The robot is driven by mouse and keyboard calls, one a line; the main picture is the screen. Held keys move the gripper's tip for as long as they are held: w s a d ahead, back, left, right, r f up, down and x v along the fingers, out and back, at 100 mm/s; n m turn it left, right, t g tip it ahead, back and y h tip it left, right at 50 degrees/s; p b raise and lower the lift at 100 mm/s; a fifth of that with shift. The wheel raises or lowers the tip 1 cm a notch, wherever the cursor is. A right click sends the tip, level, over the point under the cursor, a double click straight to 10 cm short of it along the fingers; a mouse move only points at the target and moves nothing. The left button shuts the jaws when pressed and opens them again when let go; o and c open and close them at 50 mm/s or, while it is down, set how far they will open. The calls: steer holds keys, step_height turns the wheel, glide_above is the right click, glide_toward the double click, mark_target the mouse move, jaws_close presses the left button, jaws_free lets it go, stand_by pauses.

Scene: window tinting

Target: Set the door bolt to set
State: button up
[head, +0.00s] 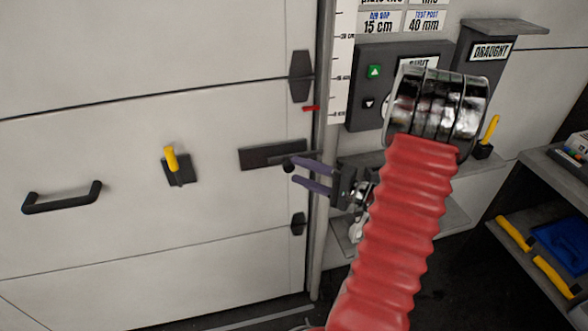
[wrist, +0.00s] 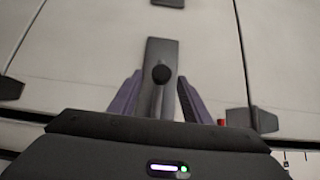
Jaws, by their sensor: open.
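The door bolt shows as a dark flat plate (head: 262,156) with a round black knob (head: 287,164) near its right end, on the pale panelled door (head: 120,120). In the wrist view the plate (wrist: 162,50) runs upward and the knob (wrist: 161,74) is at picture centre. My gripper (head: 293,171) has purple fingers and is open at the knob. In the wrist view the fingertips (wrist: 160,79) lie on either side of the knob, with gaps visible on both sides. I cannot tell the exact depth between fingers and plate. No set label is readable.
A black door handle (head: 62,198) and a yellow lever (head: 171,158) are on the door to the left. Dark hinge-like blocks (head: 300,75) and a vertical pole (head: 322,120) mark its right edge. A control box (head: 370,60) and a cluttered shelf (head: 540,230) stand right.

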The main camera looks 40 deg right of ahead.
steer(key=v, duration=1)
stand_by(0.5)
steer(key=s+a+f+n+g, duration=0.1)
steer(key=s+a+f+g, duration=0.2)
steer(key=a+g, duration=0.45)
steer(key=s+a+f+n+g, duration=0.1)
steer(key=s+a+f+g, duration=0.25)
steer(key=a+g, duration=0.45)
steer(key=w+a+r+n+t+h, duration=0.1)
steer(key=a+r+n+t+h, duration=0.3)
steer(key=a+r+n, duration=0.8)
steer(key=a+r+h, duration=0.2)
steer(key=a+r, duration=0.3)
steer(key=a, duration=0.1)
steer(key=shift+w, duration=0.35)
